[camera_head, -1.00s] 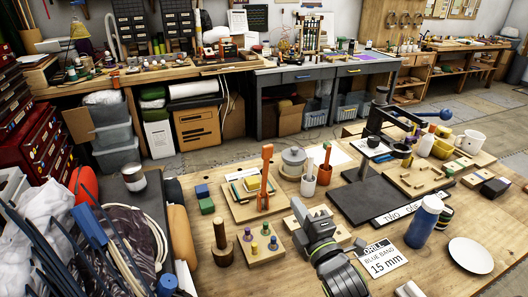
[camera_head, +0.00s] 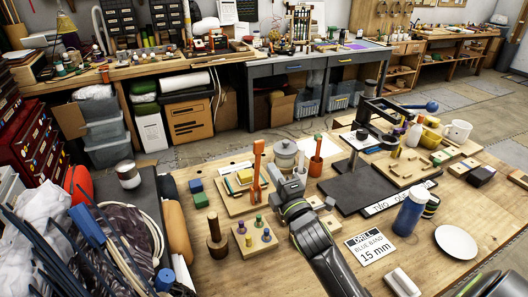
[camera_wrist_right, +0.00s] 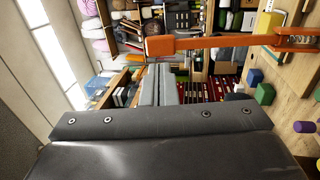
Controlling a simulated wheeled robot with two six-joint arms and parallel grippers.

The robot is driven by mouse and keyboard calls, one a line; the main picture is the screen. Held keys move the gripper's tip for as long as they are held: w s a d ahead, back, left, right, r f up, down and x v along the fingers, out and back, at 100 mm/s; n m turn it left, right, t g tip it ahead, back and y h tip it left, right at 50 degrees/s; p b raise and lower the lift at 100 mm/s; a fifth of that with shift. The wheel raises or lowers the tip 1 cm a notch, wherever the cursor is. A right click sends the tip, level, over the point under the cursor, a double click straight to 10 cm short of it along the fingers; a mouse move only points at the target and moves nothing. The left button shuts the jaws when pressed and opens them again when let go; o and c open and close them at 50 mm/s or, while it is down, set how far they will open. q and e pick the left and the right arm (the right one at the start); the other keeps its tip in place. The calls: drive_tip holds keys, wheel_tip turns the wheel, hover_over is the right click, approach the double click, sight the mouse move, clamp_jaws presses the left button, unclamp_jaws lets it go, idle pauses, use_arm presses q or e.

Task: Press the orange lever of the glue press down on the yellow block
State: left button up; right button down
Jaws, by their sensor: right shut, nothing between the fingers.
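The yellow block (camera_head: 245,176) sits on the board just left of the lever. In the right wrist view the orange lever (camera_wrist_right: 200,44) lies across the picture beyond the fingertips, and the yellow block (camera_wrist_right: 268,22) shows at upper right. My right gripper (camera_head: 272,174) is shut and empty, close to the right of the lever. I cannot tell whether it touches the lever. My left gripper is not in view.
A pegged block (camera_head: 253,243) stands in front of the press. Green and blue blocks (camera_head: 198,192) lie to its left. A black press stand (camera_head: 362,188) is at right.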

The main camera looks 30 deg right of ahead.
sight(259, 149)
drive_tip(key=w, duration=0.2)
drive_tip(key=w+r+p, duration=0.1)
drive_tip(key=w, duration=0.1)
drive_tip(key=shift+w+d, duration=0.1)
drive_tip(key=shift+w, duration=0.1)
drive_tip(key=shift+w+r, duration=0.1)
drive_tip(key=shift+w, duration=0.85)
drive_tip(key=shift+w, duration=0.1)
